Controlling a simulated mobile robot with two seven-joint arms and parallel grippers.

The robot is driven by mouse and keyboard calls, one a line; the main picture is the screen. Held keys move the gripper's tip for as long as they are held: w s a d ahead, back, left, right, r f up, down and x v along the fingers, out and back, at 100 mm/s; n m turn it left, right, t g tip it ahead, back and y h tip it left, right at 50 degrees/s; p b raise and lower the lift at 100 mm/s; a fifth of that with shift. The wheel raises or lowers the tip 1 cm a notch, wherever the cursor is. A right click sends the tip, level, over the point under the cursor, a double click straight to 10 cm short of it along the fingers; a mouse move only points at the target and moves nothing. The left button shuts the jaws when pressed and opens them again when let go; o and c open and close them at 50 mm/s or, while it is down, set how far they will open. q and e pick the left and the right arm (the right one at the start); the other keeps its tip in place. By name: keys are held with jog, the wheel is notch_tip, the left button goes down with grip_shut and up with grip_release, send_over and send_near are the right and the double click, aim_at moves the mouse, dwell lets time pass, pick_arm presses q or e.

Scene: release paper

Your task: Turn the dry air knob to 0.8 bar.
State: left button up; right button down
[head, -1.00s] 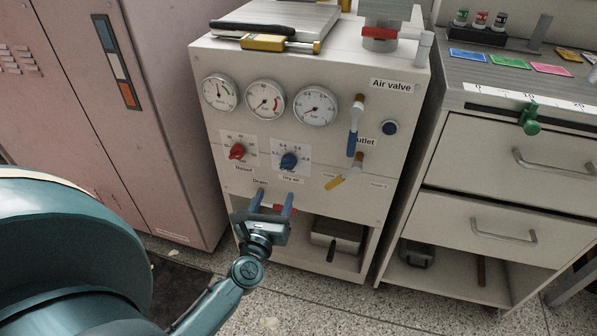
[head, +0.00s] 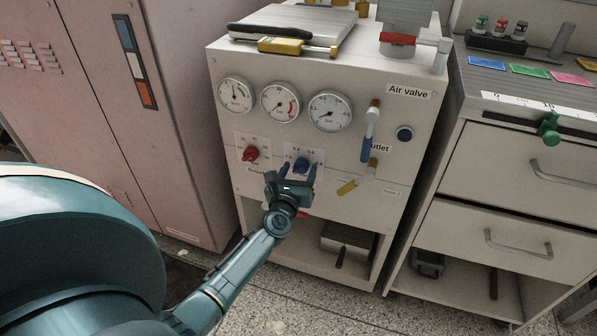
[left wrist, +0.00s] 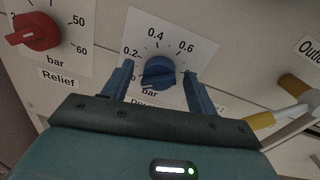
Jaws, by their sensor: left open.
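The blue dry air knob (head: 301,165) sits on the front panel of the white cabinet, below the gauges. In the left wrist view the knob (left wrist: 158,72) has a scale around it with 0.2, 0.4 and 0.6 readable; the rest is partly hidden by my fingers. My left gripper (head: 300,172) is open, with one blue finger on each side of the knob. In the left wrist view the fingers of the gripper (left wrist: 158,80) stand apart from the knob, with gaps on both sides. My right gripper is not in view.
A red relief knob (head: 251,153) is left of the blue knob, and three round gauges (head: 281,102) are above. A yellow-and-white valve lever (head: 357,178) and a blue-handled lever (head: 368,133) stick out to the right. A drawer cabinet (head: 500,185) stands at right.

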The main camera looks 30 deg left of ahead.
pick_arm(q)
jog(key=shift+c, duration=0.6)
jog(key=c, duration=0.8)
